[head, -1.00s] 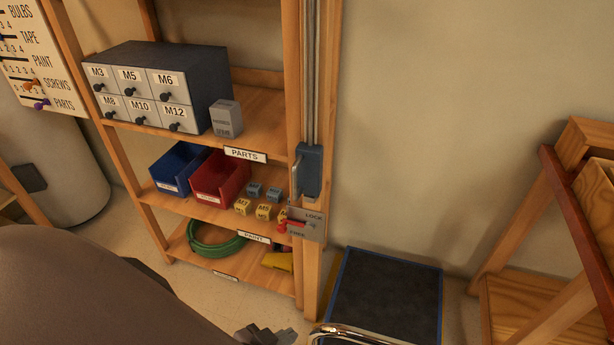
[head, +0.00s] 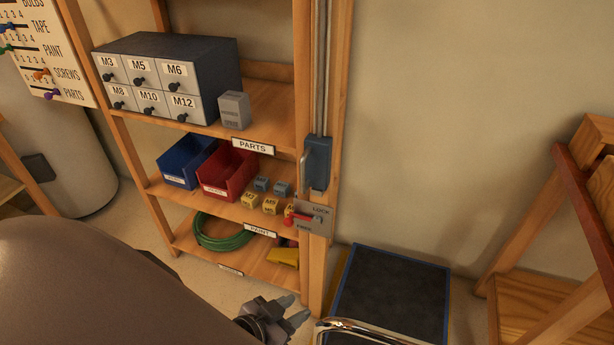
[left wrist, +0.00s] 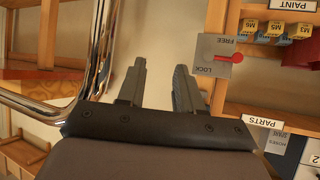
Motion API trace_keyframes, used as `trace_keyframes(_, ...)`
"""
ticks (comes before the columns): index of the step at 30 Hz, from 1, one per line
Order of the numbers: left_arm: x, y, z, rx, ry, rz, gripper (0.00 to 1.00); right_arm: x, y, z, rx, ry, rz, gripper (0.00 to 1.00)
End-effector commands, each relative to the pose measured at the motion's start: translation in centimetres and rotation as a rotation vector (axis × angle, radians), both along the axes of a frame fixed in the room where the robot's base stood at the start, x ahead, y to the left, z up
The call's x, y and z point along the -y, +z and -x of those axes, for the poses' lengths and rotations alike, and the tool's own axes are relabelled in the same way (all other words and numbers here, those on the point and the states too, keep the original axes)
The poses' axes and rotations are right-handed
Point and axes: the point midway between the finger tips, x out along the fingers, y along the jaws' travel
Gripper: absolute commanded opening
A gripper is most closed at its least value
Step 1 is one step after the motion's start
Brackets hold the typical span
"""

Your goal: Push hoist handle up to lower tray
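The hoist handle is a grey metal grip on a blue block (head: 318,163), on the rails of the right shelf post. Below it is a lock plate (head: 322,218) marked LOCK and FREE with a red-knobbed lever (head: 290,217); the plate also shows in the left wrist view (left wrist: 219,66). The lever points sideways towards the shelf. My left gripper (head: 300,308) is low, below the plate and apart from it. In the left wrist view its fingers (left wrist: 160,68) are spread with nothing between them. My right gripper is out of view. I cannot identify the tray.
A chrome tube (head: 365,328) curves close beside my left gripper. The wooden shelf holds a grey drawer cabinet (head: 160,75), a blue bin (head: 185,160), a red bin (head: 227,172) and a green hose (head: 222,236). A dark mat (head: 390,295) lies on the floor. A wooden stand (head: 555,230) is at right.

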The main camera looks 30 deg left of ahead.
Motion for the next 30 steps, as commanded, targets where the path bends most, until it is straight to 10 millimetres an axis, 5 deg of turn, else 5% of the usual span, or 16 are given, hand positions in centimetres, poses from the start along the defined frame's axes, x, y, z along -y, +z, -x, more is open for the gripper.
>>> trace_keyframes(4,-3.4,1.5,-6.1,0.147,0.061,0.003,0.35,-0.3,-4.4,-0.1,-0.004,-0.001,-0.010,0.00)
trace_keyframes(10,-8.0,7.1,-12.2,0.361,0.140,0.024,0.35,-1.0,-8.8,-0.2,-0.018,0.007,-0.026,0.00)
trace_keyframes(18,-11.4,13.5,-14.6,0.545,0.194,0.051,0.35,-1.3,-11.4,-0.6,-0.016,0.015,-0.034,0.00)
trace_keyframes(30,-11.9,14.8,-17.5,0.570,0.200,0.055,0.35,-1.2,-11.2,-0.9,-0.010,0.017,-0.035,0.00)
